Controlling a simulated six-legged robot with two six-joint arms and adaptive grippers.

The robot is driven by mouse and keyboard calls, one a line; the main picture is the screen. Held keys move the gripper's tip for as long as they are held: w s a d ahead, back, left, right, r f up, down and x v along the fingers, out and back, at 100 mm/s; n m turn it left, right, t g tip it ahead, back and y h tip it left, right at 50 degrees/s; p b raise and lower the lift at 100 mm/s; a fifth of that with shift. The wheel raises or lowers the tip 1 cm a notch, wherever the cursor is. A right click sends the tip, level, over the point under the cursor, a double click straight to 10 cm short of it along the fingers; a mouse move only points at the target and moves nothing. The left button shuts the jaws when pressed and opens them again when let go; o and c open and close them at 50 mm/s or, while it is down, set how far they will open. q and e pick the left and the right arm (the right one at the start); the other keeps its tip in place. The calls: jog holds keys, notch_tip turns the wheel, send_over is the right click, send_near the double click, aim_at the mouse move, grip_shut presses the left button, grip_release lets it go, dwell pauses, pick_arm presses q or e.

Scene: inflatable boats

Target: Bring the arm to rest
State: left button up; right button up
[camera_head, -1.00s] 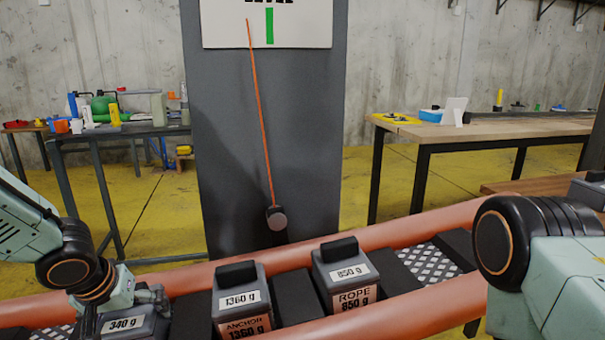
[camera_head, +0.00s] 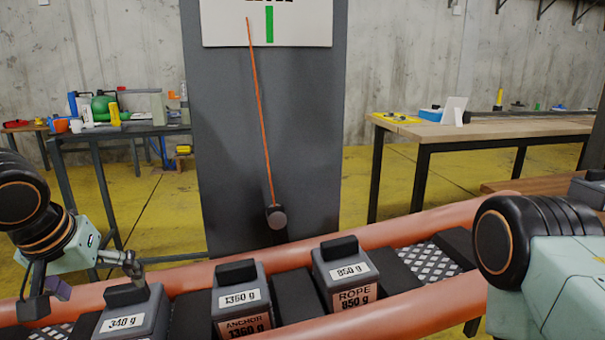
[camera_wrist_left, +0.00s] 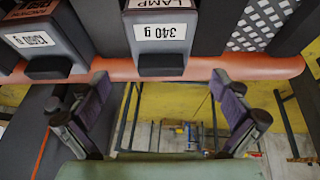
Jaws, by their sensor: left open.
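My left gripper (camera_head: 85,283) is at the lower left in the head view. Its two fingers are spread with nothing between them. It is beside the grey 340 g box (camera_head: 130,318), apart from it as far as I can tell. In the left wrist view the open fingers of the gripper (camera_wrist_left: 160,92) show below the box labelled LAMP 340 g (camera_wrist_left: 159,30). My right arm shows at the right edge of the head view, but its gripper is out of view.
The ANCHOR 1360 g box (camera_head: 240,297) and ROPE 850 g box (camera_head: 345,272) sit between the orange tubes (camera_head: 410,230) of the boat. Workbenches (camera_head: 480,127) are farther back.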

aim_at(125, 297)
pick_arm(q)
jog(key=x, duration=1.1)
jog(key=shift+f, duration=0.4)
jog(key=shift+w, duration=0.1)
notch_tip(125, 297, up, 3)
jog(key=p, duration=0.3)
jog(key=shift+a+f, duration=0.1)
jog(key=r+p, duration=0.1)
jog(key=p, duration=0.1)
jog(key=shift+a+r+p, duration=0.1)
jog(key=shift+r+p, duration=0.2)
jog(key=r+p, duration=0.1)
jog(key=r, duration=0.1)
jog(key=r+p, duration=0.4)
jog(key=r, duration=0.1)
jog(key=shift+a, duration=0.35)
jog(key=shift+f, duration=0.15)
